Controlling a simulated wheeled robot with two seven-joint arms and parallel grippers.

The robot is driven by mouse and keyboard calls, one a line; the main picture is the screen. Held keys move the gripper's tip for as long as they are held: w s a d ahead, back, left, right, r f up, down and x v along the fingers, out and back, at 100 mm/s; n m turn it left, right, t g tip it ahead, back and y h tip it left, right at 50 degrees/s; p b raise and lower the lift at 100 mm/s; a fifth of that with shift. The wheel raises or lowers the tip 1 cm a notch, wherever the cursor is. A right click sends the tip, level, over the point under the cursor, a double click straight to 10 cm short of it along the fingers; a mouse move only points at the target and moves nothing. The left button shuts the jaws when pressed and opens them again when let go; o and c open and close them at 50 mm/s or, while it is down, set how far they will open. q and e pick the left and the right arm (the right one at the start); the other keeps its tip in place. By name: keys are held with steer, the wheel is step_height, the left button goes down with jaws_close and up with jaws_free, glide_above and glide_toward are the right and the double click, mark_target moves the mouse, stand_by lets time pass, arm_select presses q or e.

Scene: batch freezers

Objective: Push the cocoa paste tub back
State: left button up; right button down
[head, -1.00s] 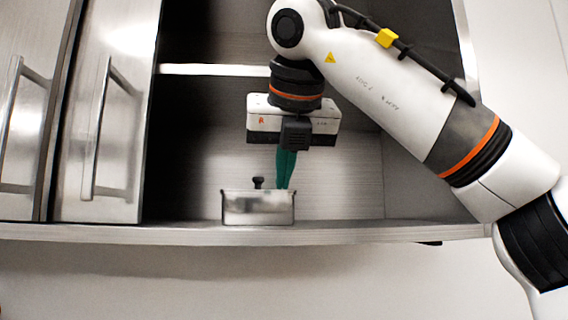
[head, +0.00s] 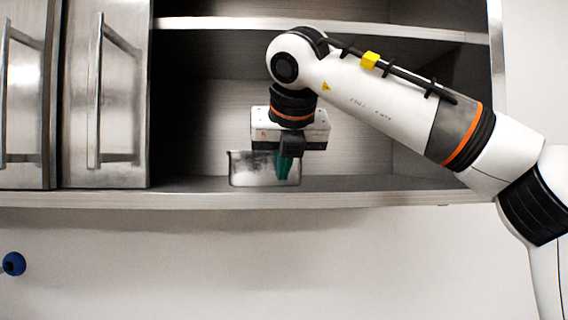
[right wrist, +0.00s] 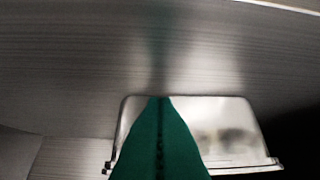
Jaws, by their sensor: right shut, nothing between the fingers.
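The only tub in view, a shiny metal tub (head: 250,170) that I take to be the cocoa paste tub, stands upright near the front edge of the lower shelf. I see no readable label on it. My right gripper (head: 284,178) is shut and empty, with its green fingers pointing down and overlapping the right part of the tub's front. In the right wrist view, the fingers (right wrist: 160,100) overlap the left part of the tub (right wrist: 212,125). I cannot tell whether they touch it. The gripper body hides part of the tub's top. My left gripper is not in view.
The lower shelf (head: 390,184) is clear to the right of the tub. An upper shelf (head: 220,23) crosses above my wrist. Metal doors with bar handles (head: 105,110) stand on the left. A blue round object (head: 13,263) is at the lower left.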

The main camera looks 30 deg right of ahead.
steer(key=w+d+p, duration=0.1)
steer(key=w, duration=0.2)
steer(key=w+d+p, duration=0.1)
steer(key=w, duration=0.2)
steer(key=w+d+p, duration=0.1)
steer(key=w, duration=0.2)
steer(key=shift+w+d+r, duration=0.1)
steer(key=shift+w+d, duration=0.1)
steer(key=shift+d, duration=0.05)
steer(key=shift+w+d, duration=0.15)
steer(key=shift+w, duration=0.2)
steer(key=shift+s, duration=0.3)
steer(key=shift+w, duration=0.1)
